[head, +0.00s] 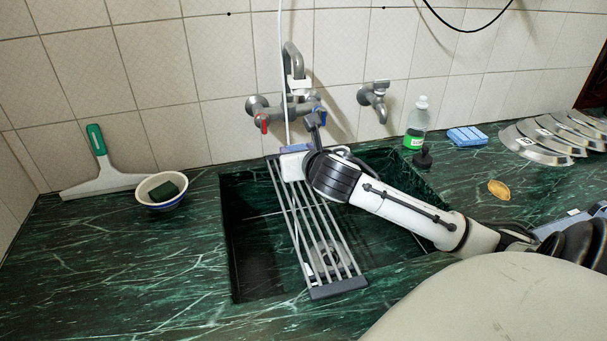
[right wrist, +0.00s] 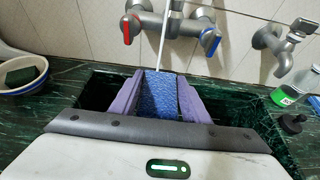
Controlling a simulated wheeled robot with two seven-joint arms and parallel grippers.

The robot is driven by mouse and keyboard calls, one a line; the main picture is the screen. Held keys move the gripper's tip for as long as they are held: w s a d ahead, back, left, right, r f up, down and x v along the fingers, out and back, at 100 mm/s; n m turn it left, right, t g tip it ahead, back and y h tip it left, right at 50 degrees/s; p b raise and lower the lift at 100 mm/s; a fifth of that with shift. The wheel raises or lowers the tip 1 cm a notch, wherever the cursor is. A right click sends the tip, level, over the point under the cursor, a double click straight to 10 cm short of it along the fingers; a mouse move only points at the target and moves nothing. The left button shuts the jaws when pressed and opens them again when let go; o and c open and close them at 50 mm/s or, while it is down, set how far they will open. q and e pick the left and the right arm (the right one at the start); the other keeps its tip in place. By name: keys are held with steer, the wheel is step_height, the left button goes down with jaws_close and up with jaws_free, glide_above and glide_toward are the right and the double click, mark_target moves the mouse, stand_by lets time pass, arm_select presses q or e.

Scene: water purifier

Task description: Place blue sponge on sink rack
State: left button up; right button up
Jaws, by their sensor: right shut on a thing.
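The sink rack (head: 338,288), steel bars with dark end pieces, lies across the sink from back to front. My right gripper (head: 295,160) is over the rack's back end. In the right wrist view the blue sponge (right wrist: 160,95) is between the purple fingers of my right gripper (right wrist: 160,84), which is shut on it. In the head view a strip of blue (head: 297,148) shows at the gripper. I cannot tell whether the sponge touches the rack. A second blue sponge (head: 467,137) lies on the counter right of the sink. My left gripper is not in view.
Wall taps (head: 283,105) and a hanging white hose are close behind the gripper. A green soap bottle (head: 416,125) stands right of the sink, with lids (head: 545,140) beyond. A bowl (head: 161,190) and squeegee (head: 100,165) are at left. The front left counter is clear.

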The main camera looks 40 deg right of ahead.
mark_target(300, 194)
step_height(300, 194, down, 9)
steer(key=shift+f+b, duration=0.2)
steer(key=shift+b, duration=0.7)
steer(key=shift+f, duration=0.1)
steer(key=o, duration=1)
steer(key=shift+s+a+r, duration=0.1)
steer(key=shift+r, duration=0.1)
steer(key=p+v, duration=0.1)
steer(key=v, duration=1)
steer(key=shift+s+a+r, duration=0.1)
steer(key=shift+s, duration=0.2)
